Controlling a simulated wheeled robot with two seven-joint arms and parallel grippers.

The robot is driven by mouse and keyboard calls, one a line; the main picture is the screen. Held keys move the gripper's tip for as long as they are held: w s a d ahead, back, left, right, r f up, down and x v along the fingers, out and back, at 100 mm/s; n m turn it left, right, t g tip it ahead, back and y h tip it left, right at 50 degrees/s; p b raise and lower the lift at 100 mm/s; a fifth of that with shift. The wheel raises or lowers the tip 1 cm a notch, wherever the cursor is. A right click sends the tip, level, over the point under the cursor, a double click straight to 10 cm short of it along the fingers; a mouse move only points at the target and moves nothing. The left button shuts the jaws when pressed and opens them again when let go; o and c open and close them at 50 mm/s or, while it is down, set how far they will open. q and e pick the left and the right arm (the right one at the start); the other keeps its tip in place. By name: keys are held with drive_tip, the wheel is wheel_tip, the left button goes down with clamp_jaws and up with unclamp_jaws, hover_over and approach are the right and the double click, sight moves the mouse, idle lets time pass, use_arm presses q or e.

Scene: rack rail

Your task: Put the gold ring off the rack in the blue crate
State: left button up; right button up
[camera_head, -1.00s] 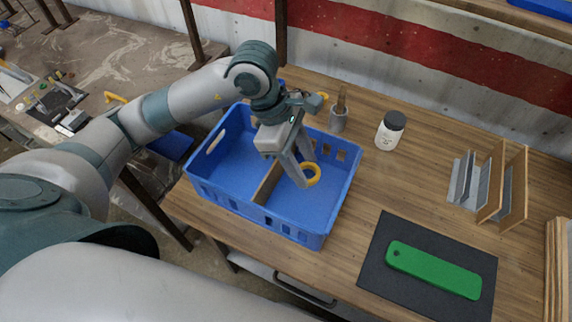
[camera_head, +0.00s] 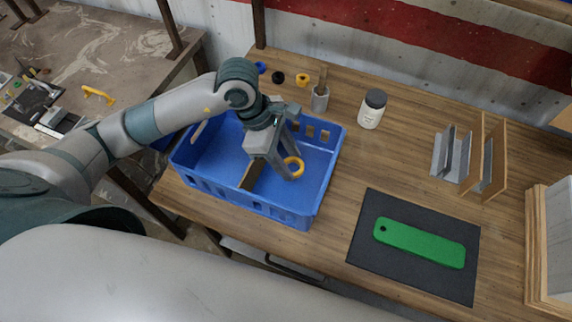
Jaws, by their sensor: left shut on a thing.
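The gold ring (camera_head: 300,162) is a yellow-gold hoop at the fingertips of my left gripper (camera_head: 294,171). The left gripper points down and is shut on it. The ring shows over the right compartment of the blue crate (camera_head: 325,175), inside the rim outline. Its exact height above the crate floor is hard to tell. The crate stands at the left end of the wooden table, with a brown divider (camera_head: 250,177) across it, partly hidden by the gripper. My right gripper is out of view.
Behind the crate are small blue (camera_head: 261,67), black (camera_head: 278,78) and yellow (camera_head: 303,80) pieces. A grey cup (camera_head: 320,99) and a white jar (camera_head: 370,112) stand to the right. Farther right are a slotted holder (camera_head: 480,162) and a green piece (camera_head: 420,243) on a dark mat (camera_head: 365,259).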

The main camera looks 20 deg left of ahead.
use_arm(q)
drive_tip(key=shift+f, duration=0.65)
drive_tip(key=shift+f, duration=0.1)
wheel_tip(320, 180, down, 2)
drive_tip(key=shift+f+p, duration=0.25)
drive_tip(key=shift+p, duration=0.45)
drive_tip(key=shift+f, duration=0.5)
drive_tip(key=shift+f, duration=0.15)
drive_tip(key=o, duration=1.1)
drive_tip(key=shift+c, duration=0.2)
